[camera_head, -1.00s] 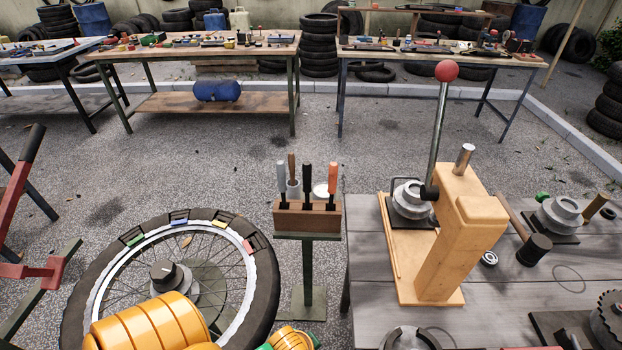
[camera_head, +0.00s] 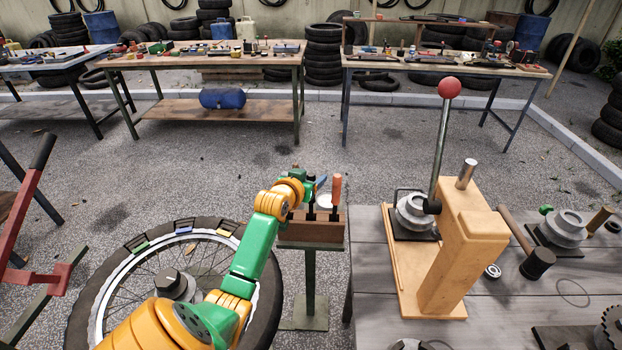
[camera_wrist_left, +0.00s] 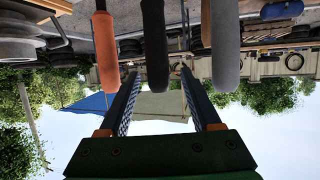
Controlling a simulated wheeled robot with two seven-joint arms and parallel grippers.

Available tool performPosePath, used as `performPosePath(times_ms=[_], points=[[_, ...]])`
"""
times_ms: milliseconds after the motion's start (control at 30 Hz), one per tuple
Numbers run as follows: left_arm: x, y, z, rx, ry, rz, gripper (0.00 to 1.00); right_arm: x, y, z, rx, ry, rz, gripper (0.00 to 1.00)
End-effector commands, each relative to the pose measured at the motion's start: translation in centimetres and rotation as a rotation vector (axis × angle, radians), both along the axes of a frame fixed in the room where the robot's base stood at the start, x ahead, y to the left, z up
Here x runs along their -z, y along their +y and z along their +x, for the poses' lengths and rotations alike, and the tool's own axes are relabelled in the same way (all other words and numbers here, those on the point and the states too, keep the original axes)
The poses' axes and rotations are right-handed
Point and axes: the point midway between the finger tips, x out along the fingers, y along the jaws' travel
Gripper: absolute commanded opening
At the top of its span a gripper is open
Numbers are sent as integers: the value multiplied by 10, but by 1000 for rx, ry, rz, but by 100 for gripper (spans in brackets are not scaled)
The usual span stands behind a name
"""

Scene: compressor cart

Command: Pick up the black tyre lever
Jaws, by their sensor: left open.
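The black tyre lever (camera_head: 311,192) stands upright in the wooden rack (camera_head: 312,231) on a post, between a grey-handled tool and an orange-handled tool (camera_head: 337,187). My left gripper (camera_head: 318,184) is at the rack, level with the handles and partly hidden behind its own arm. In the left wrist view, which looks upside down, the black handle (camera_wrist_left: 153,45) lies between the two open fingers (camera_wrist_left: 160,75). The orange handle (camera_wrist_left: 105,52) and the grey handle (camera_wrist_left: 225,45) are outside them. I cannot tell whether a finger touches the black handle. My right gripper is out of view.
A spoked wheel (camera_head: 92,290) lies left of the rack, under my left arm. To the right, a grey bench (camera_head: 375,262) carries a wooden press stand (camera_head: 448,262) with a red-knobbed lever and a mallet (camera_head: 537,257). Open ground lies behind the rack.

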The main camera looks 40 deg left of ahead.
Motion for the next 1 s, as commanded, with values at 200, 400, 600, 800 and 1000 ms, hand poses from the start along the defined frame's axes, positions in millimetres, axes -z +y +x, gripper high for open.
performPosePath(times_ms=[200, 400, 600, 800, 1000], points=[[13, 10, 26, 0, 1, 0, 65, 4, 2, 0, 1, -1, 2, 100], [13, 10, 28, 1, 2, 1, 65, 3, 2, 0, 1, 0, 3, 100], [13, 10, 27, 1, 3, 1, 24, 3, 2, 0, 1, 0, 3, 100], [13, 10, 27, 1, 3, 1, 0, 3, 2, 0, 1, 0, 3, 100], [14, 10, 27, 1, 3, 1, 0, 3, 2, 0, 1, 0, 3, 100]])
